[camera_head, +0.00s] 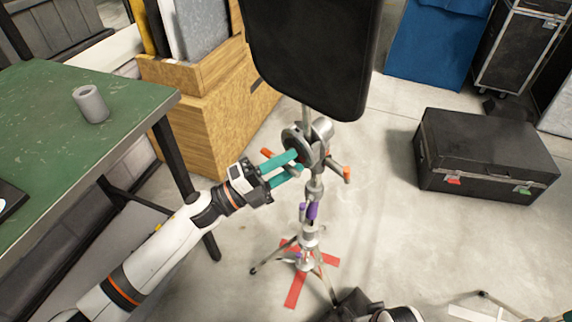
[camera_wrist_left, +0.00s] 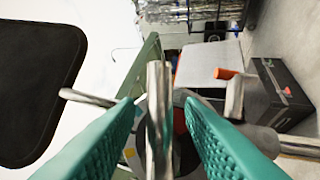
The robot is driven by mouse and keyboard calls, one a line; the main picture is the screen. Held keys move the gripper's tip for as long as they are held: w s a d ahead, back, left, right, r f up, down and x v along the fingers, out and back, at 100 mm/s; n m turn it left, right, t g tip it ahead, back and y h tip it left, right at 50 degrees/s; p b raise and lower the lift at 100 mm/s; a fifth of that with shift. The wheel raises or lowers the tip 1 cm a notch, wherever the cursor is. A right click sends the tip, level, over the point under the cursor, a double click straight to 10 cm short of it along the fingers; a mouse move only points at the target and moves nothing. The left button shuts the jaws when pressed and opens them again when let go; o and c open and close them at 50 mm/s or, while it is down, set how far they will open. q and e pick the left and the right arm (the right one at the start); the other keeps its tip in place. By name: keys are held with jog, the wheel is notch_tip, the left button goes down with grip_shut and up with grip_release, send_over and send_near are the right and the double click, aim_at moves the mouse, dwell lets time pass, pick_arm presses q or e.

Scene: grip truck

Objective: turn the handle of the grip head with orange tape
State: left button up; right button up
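The grip head (camera_head: 309,143) is a round metal clamp on top of an upright stand, with a dark panel above it. Orange tape shows on its handle at the right end (camera_head: 347,174) and on a piece at the left (camera_head: 267,153). In the wrist view an orange end (camera_wrist_left: 228,73) shows right of the fingers. My left gripper (camera_head: 296,162) is at the grip head, its teal fingers apart. In the wrist view a metal bar (camera_wrist_left: 158,120) stands between the fingers (camera_wrist_left: 158,103), with gaps visible. Contact cannot be told. My right gripper is not seen.
The dark panel (camera_head: 310,55) hangs close above the grip head. A green table (camera_head: 75,140) with a grey cylinder (camera_head: 90,104) is at left, and a wooden box (camera_head: 215,125) behind. A black case (camera_head: 485,155) is at right. Purple tape (camera_head: 312,211) marks the stand lower down.

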pick_arm(q)
jog(key=v, duration=1.2)
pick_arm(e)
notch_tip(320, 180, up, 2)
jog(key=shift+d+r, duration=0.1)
pick_arm(q)
jog(key=shift+f, duration=0.1)
